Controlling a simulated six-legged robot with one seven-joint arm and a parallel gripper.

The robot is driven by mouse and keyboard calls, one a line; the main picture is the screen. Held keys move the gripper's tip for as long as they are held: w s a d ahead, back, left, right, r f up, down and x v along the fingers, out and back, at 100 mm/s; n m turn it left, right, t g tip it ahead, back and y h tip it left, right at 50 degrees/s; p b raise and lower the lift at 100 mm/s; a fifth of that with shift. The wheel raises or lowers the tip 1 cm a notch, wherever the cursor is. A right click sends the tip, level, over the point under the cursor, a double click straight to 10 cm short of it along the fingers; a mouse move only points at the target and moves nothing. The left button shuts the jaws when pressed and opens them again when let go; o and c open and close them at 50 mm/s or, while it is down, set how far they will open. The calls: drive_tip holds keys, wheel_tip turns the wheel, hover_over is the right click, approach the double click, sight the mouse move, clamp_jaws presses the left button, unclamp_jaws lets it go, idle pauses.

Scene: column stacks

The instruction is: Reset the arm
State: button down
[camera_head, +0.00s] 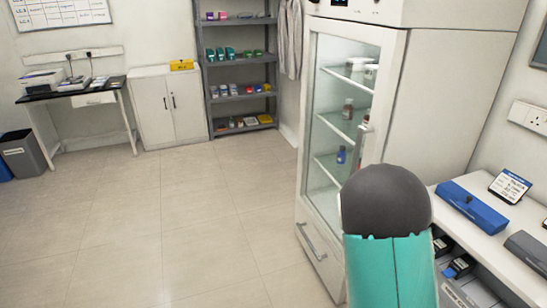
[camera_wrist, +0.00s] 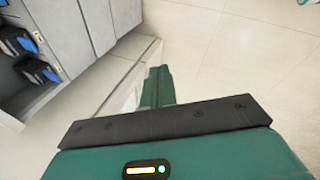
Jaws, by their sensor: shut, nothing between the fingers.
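My arm shows in the head view as a teal link with a dark grey rounded end, in front of the glass-door fridge (camera_head: 335,75). My gripper's tip is not visible in the head view. In the wrist view my gripper (camera_wrist: 158,85) shows as green fingers close together past a dark bar, with nothing between them. Below the fingers lie the tiled floor and the edge of a grey cabinet (camera_wrist: 60,40).
A white counter at right bears a blue box (camera_head: 472,206) and a tilted display (camera_head: 510,186). A shelf rack (camera_head: 240,75), a white cabinet (camera_head: 168,107) and a desk (camera_head: 70,93) stand along the back wall. The tiled floor (camera_head: 170,220) at left is clear.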

drive_tip(key=s+a+r+m+t+y, duration=0.15)
drive_tip(key=a+r, duration=0.35)
drive_tip(key=r, duration=0.5)
drive_tip(key=s+a+r+m+y, duration=0.2)
drive_tip(key=s+a+r+m, duration=0.15)
drive_tip(key=r, duration=0.65)
drive_tip(key=s+a+r+m+t, duration=0.1)
drive_tip(key=s+a+r, duration=0.3)
drive_tip(key=s+r, duration=0.9)
drive_tip(key=shift+s+a+m+h, duration=0.15)
drive_tip(key=shift+s+m+h, duration=0.3)
drive_tip(key=shift+s+m, duration=0.5)
drive_tip(key=shift+a+r, duration=0.1)
drive_tip(key=shift+a, duration=0.05)
